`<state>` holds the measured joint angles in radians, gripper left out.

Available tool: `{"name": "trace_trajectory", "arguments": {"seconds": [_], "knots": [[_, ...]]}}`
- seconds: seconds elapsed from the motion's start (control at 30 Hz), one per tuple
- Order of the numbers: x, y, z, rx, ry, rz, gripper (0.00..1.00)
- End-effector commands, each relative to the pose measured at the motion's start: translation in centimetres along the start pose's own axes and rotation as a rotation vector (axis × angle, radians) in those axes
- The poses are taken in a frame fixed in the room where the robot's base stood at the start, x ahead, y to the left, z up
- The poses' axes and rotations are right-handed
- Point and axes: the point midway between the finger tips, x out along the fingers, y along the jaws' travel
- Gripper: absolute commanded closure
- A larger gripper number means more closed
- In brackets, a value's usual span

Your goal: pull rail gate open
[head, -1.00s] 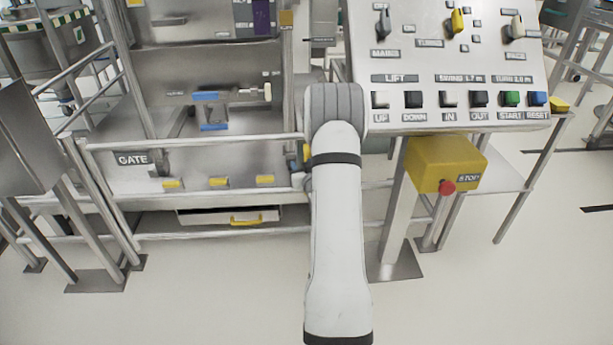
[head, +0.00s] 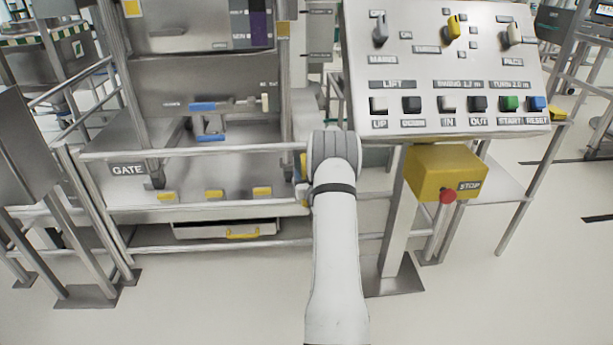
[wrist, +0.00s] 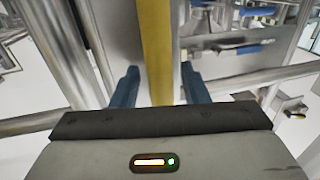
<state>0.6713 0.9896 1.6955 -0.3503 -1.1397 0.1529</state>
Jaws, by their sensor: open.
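The rail gate (head: 190,151) is a low steel frame with a dark GATE label (head: 128,169) at its left, and it spans the front of the machine. In the wrist view a yellow upright bar (wrist: 157,45) runs between the two blue fingers of my gripper (wrist: 160,70). The fingers are open, one on each side of the bar, with gaps showing. In the head view a bit of yellow shows at the gate's right end, beside my arm. My gripper is hidden there behind my own arm.
The sloped control panel (head: 440,65) stands right of my arm, with a yellow stop box (head: 445,172) below it. A drawer with a yellow handle (head: 243,232) lies low behind the gate. Open floor lies in front.

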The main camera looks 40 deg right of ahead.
Motion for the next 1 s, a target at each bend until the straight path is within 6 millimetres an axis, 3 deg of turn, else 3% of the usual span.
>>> {"name": "trace_trajectory", "arguments": {"seconds": [0.17, 0.67, 0.9, 0.93, 1.0], "knots": [[0.00, -0.03, 0.01, 0.000, -0.001, 0.000, 0.59], [-0.01, -0.05, 0.01, 0.000, -0.001, 0.000, 0.99], [-0.02, -0.03, 0.02, 0.000, -0.001, 0.000, 1.00], [0.22, 0.88, 0.03, 0.000, 0.000, 0.004, 1.00], [0.03, 0.34, 0.02, 0.001, -0.001, 0.004, 1.00]]}}
